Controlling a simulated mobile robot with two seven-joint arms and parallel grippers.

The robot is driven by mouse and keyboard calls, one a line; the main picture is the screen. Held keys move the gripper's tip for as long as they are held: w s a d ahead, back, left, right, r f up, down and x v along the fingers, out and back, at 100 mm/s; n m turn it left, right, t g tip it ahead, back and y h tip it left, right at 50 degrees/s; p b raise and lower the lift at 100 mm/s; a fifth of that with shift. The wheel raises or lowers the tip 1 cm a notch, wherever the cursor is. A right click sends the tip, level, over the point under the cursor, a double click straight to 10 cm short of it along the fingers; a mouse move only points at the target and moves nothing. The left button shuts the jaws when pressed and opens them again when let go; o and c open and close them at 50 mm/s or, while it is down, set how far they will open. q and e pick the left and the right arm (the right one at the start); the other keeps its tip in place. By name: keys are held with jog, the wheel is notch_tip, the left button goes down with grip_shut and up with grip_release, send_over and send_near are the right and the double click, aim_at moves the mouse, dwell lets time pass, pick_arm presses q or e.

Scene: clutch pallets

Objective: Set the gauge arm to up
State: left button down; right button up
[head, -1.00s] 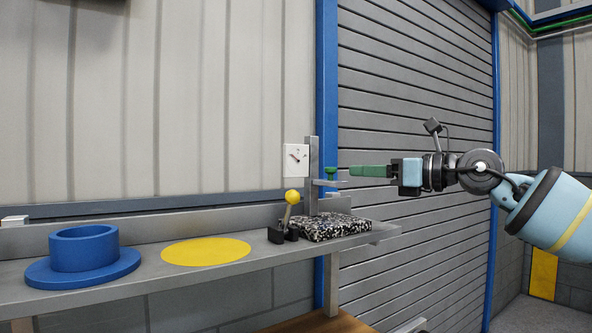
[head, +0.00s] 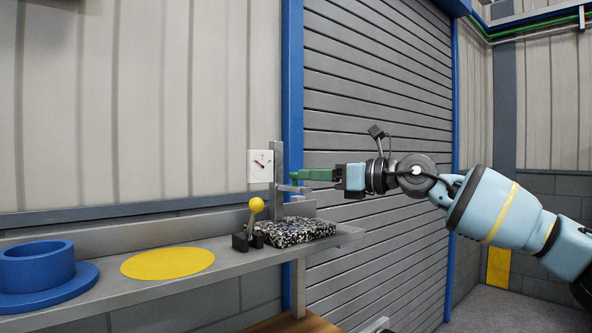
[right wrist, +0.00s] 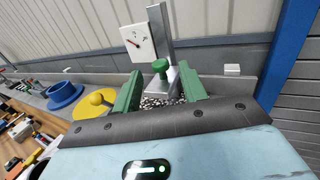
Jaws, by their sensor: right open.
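The gauge stand is a grey metal post (head: 278,170) rising from a speckled black-and-white block. Its short horizontal gauge arm (head: 294,189) sticks out to the right, low on the post. A green knob (right wrist: 160,68) sits on the arm in the right wrist view. In the head view the knob is largely lost against the green fingers. A white dial plate (right wrist: 138,43) with a red pointer is beside the post. My right gripper (right wrist: 162,88) is open, with its green fingers to either side of the knob and no visible grip on it. My left gripper is not in view.
The speckled block (head: 300,231) lies on a grey shelf (head: 215,267). A lever with a yellow ball (head: 256,204) stands at its left. Further left are a yellow disc (head: 167,263) and a blue flanged ring (head: 38,264). Free space lies right of the shelf, before the shutter.

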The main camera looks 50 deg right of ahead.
aim_at(295, 182)
jog(key=shift+x, duration=2.65)
grip_shut()
